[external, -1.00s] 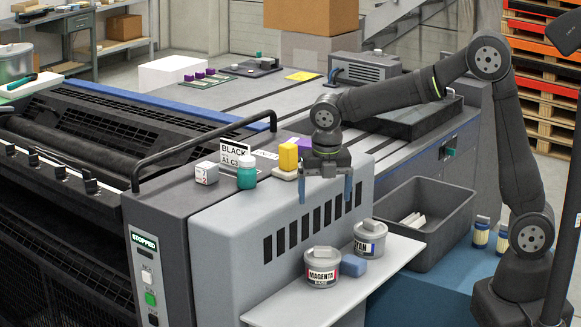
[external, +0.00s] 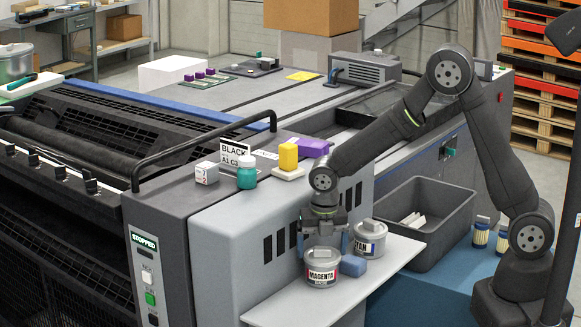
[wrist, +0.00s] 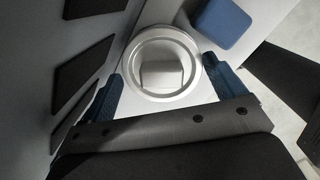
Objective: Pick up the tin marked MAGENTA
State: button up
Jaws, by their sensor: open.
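The tin marked MAGENTA (external: 322,270) stands upright on a pale shelf (external: 385,262) at the side of the press. In the wrist view its round lid (wrist: 160,65) with a raised grip block lies between my fingers. My gripper (external: 322,247) is open, pointing down over the tin, with one blue finger on each side of the lid. It also shows in the wrist view (wrist: 160,80). I cannot tell whether the fingers touch the tin. A second tin, its label partly hidden and reading "YAN" (external: 370,240), stands just behind to the right.
A blue block (external: 353,266) lies on the shelf close to the right of the MAGENTA tin. The slotted press wall (external: 240,262) rises close on the left. A dark bin (external: 452,215) stands to the right. The shelf's front part is clear.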

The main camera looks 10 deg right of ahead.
jog(key=shift+w+d+f, duration=0.1)
jog(key=shift+f, duration=2.25)
jog(key=c, duration=1)
jog(key=shift+c, duration=0.4)
jog(key=shift+r, duration=0.15)
